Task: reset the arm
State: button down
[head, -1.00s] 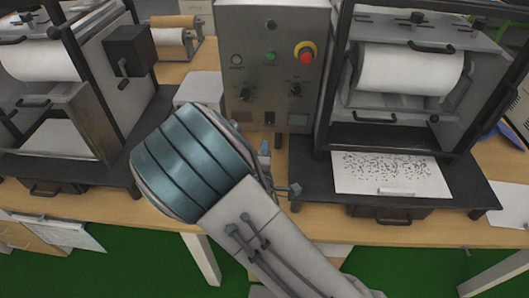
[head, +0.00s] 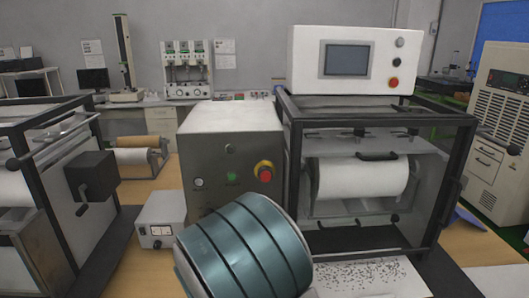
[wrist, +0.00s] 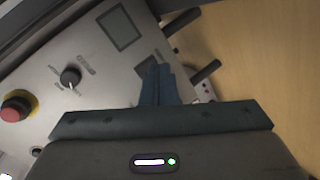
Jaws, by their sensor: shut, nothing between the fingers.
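My gripper (wrist: 158,84) shows in the wrist view with its blue-grey fingers together and nothing between them. It points towards the grey control panel (wrist: 60,75), which has a red emergency button (wrist: 15,108), a black knob (wrist: 70,77) and a small dark screen (wrist: 118,27). I cannot tell whether the fingers touch anything. In the head view my arm's banded blue-grey link rises at the bottom centre, in front of the control box (head: 235,130). The gripper itself is hidden in the head view.
A framed test machine (head: 375,125) with a white roll stands right of the control box. A similar machine (head: 85,185) stands at the left. A small white power box (head: 160,222) sits between them on the wooden table (head: 480,250). Grains lie on a white sheet (head: 375,280).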

jog(key=s+d+r+m+g, duration=0.5)
jog(key=s+d+r+m, duration=0.1)
jog(key=s+d, duration=0.4)
jog(key=s+d+r+m+g, duration=0.5)
jog(key=s+d, duration=0.4)
jog(key=s, duration=0.2)
jog(key=r+m, duration=0.1)
jog(key=m, duration=0.1)
jog(key=shift+s+d+r+m, duration=0.3)
jog(key=shift+d+r, duration=0.05)
jog(key=c, duration=1.7)
grip_release()
jog(key=shift+o, duration=0.3)
jog(key=shift+a, duration=0.15)
